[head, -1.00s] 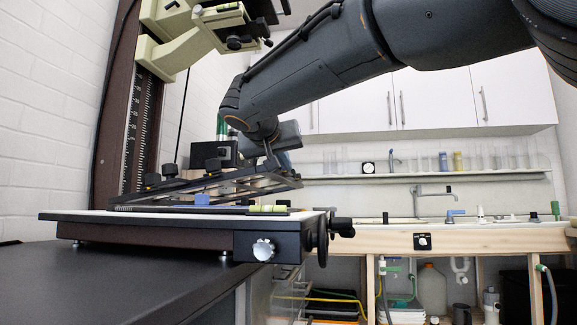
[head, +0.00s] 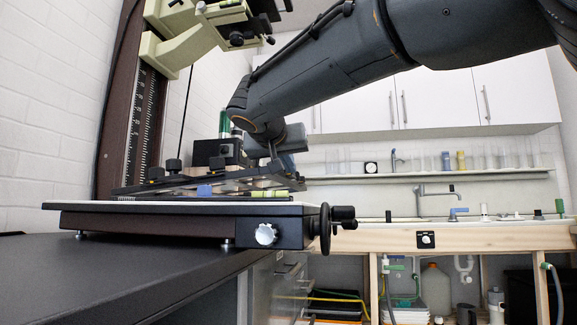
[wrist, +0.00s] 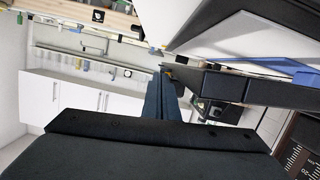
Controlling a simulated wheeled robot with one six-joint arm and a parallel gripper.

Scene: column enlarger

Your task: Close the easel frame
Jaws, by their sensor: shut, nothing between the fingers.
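The easel's black frame (head: 225,183) lies low over the easel base (head: 180,208), slightly tilted. A narrow gap still shows between them. In the wrist view, dark bars of the frame (wrist: 235,85) are at the right, near my fingers. My gripper (head: 276,160) is over the right part of the frame in the head view, pointing down. Its fingers are together and empty in the wrist view (wrist: 170,80). Whether the fingertips touch the frame is unclear, as the tips are small and partly hidden.
The enlarger column (head: 145,115) and its pale head (head: 185,45) rise at the back left. A black crank (head: 328,225) sticks out at the base's right. A sink bench (head: 470,238) with bottles and tubes is behind. The dark counter (head: 120,275) in front is bare.

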